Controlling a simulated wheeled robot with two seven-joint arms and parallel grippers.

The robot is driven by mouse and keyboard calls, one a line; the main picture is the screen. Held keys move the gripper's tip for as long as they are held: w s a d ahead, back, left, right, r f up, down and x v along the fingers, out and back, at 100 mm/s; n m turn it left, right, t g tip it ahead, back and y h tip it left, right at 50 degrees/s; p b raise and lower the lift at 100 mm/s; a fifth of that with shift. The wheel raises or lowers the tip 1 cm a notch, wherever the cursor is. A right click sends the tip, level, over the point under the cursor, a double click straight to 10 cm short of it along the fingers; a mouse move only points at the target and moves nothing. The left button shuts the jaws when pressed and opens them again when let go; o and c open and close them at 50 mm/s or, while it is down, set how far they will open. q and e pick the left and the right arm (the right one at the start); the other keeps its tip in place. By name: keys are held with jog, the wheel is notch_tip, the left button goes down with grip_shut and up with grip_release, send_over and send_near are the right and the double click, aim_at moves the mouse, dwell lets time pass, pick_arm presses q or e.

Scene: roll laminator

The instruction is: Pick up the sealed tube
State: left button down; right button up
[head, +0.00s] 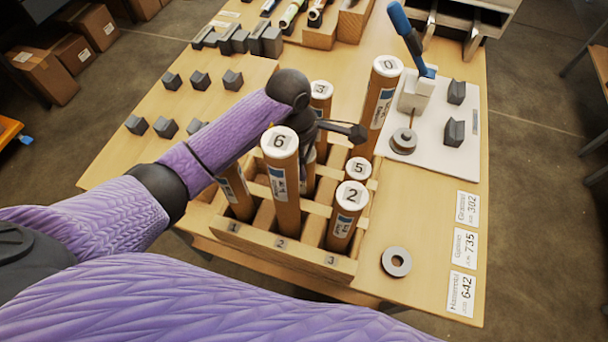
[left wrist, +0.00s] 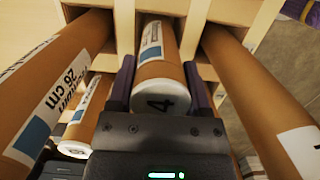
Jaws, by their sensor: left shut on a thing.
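My left gripper (head: 316,134) is over the middle of a wooden rack (head: 290,253) that holds several brown cardboard tubes with white numbered caps. In the left wrist view, my gripper (left wrist: 158,72) is shut on a tube with cap 4 (left wrist: 163,97), one dark finger along each side just below the cap. That tube's lower part is down in a rack cell. In the head view it is mostly hidden behind tube 6 (head: 281,175) and my gripper. Tube 0 (head: 379,100), tube 5 (head: 358,169) and tube 2 (head: 346,217) stand nearby. My right gripper is out of view.
Another tube (head: 235,192) stands at the rack's left, partly under my arm. A white board (head: 455,155) with a blue-handled press (head: 412,50) lies at the right. A grey ring (head: 396,262) and number cards (head: 465,248) lie in front. Grey blocks (head: 165,127) stand at the left.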

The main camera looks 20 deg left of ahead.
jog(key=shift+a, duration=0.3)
